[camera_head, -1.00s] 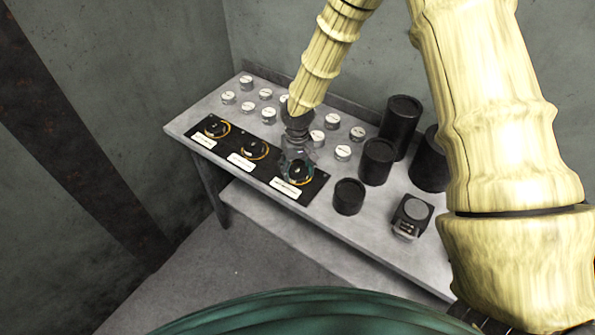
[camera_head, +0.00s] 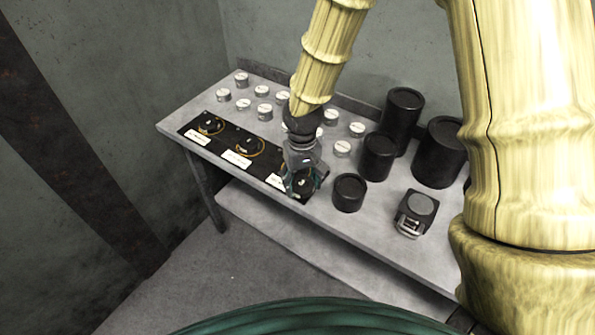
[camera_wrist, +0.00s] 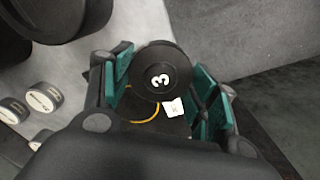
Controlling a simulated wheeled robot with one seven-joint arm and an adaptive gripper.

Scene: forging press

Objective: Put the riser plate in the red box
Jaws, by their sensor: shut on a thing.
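My gripper (camera_head: 302,183) is over the right end of a black panel (camera_head: 185,131) on the grey bench. In the wrist view its green-padded fingers (camera_wrist: 165,88) are shut on a round black disc marked 3 (camera_wrist: 160,72). The disc may be the riser plate; no readable name on it shows. Part of a yellow ring (camera_wrist: 146,119) and a white label (camera_wrist: 174,107) show past the disc. Whether the disc is clear of the panel I cannot tell. No red box is in view.
Several silver weights (camera_head: 243,104) stand behind the panel. Black cylinders (camera_head: 378,157) of differing sizes and a small black device (camera_head: 416,212) stand on the bench (camera_head: 330,211) to the right. The wall is close behind. Open floor (camera_head: 245,260) lies in front.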

